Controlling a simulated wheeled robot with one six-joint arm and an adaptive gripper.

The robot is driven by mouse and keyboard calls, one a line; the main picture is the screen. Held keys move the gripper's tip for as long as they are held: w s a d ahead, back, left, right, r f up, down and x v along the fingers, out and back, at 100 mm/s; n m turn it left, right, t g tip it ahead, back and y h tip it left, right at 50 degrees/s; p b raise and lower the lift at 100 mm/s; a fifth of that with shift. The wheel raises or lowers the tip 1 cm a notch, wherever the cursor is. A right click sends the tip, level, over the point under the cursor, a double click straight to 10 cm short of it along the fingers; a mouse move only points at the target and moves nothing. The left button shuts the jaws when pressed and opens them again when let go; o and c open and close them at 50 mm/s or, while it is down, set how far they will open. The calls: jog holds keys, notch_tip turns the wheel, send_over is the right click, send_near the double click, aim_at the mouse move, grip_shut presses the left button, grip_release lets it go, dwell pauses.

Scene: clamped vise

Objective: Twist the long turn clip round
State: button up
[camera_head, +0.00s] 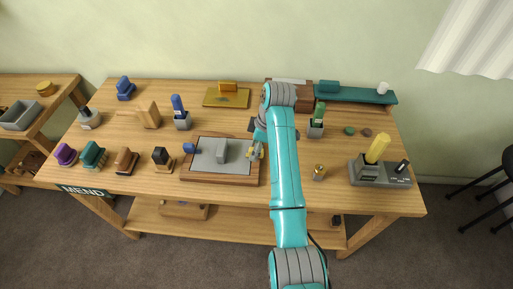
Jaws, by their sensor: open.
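A brown board (222,180) lies at the front middle of the table. It carries a grey plate (204,163) with an upright grey block (222,150). A small blue piece (189,148) sits at the plate's left edge. A small yellowish piece (253,153) shows at the right edge, close to my gripper. I cannot tell for sure which of these small pieces is the long turn clip. My gripper (257,149) is open at the board's right side, low over it. My arm hides part of the area right of the board, and contact cannot be told.
A small brass piece (319,172) stands right of my arm. A grey stand with a yellow handle (377,149) is at the far right. Dark-based tools (161,159) and brushes (93,155) stand left of the board. A yellow tray (227,98) lies behind it.

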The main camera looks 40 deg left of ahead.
jog(key=shift+s+a+v, duration=0.1)
jog(key=shift+a+v, duration=0.1)
jog(key=shift+v, duration=0.8)
jog(key=shift+s+a+v, duration=0.15)
jog(key=shift+a+v, duration=0.05)
jog(key=shift+v, duration=0.8)
jog(key=shift+s+a+v, duration=0.1)
jog(key=shift+a+v, duration=0.1)
jog(key=shift+v, duration=0.8)
jog(key=shift+r, duration=0.2)
jog(key=shift+w, duration=0.1)
